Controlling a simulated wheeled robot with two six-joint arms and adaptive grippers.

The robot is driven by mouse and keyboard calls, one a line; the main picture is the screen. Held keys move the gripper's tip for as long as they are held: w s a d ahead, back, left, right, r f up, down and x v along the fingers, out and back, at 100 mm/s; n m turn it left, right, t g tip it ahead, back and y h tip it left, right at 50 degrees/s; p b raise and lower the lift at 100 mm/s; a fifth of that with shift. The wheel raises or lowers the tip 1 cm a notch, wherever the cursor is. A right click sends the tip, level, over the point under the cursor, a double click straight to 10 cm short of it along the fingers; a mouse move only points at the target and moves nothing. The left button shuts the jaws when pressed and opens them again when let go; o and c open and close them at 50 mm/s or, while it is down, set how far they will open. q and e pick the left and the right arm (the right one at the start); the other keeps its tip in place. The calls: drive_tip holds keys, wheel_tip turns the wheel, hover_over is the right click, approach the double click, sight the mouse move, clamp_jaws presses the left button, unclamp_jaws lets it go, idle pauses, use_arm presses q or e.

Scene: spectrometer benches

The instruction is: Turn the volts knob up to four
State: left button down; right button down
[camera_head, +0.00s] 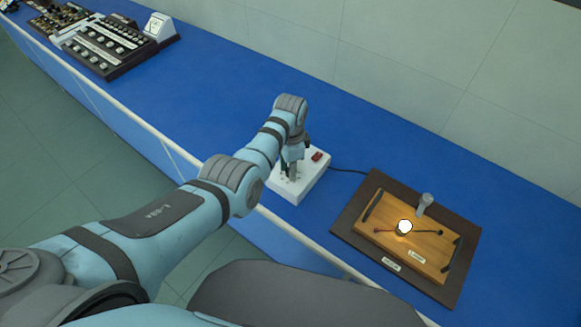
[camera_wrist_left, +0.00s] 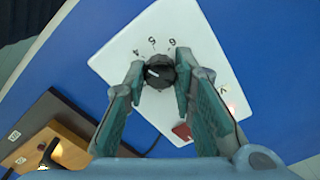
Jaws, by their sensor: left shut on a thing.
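The white power box (camera_head: 302,185) sits on the blue bench, in the middle of the head view. In the left wrist view the black volts knob (camera_wrist_left: 159,70) is on the white box face (camera_wrist_left: 195,25), with the printed numbers 4, 5 and 6 around it and a V to the right. The knob's white mark points to the left, near the 4 side; I cannot tell the exact setting. My left gripper (camera_wrist_left: 158,84) is shut on the knob, one finger on each side. In the head view the left gripper (camera_head: 293,170) hides the knob. My right gripper is not in view.
A red switch (camera_head: 317,155) is on the box. A cable runs right to a wooden board (camera_head: 420,245) with a glowing lamp (camera_head: 404,227) on a dark mat (camera_head: 352,205). Control panels (camera_head: 103,45) stand far left. A white rail (camera_head: 140,120) edges the bench.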

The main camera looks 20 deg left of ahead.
use_arm(q)
drive_tip(key=shift+r, duration=0.1)
drive_tip(key=c, duration=1.3)
unclamp_jaws()
drive_tip(key=shift+c, duration=0.2)
wheel_tip(320, 180, up, 12)
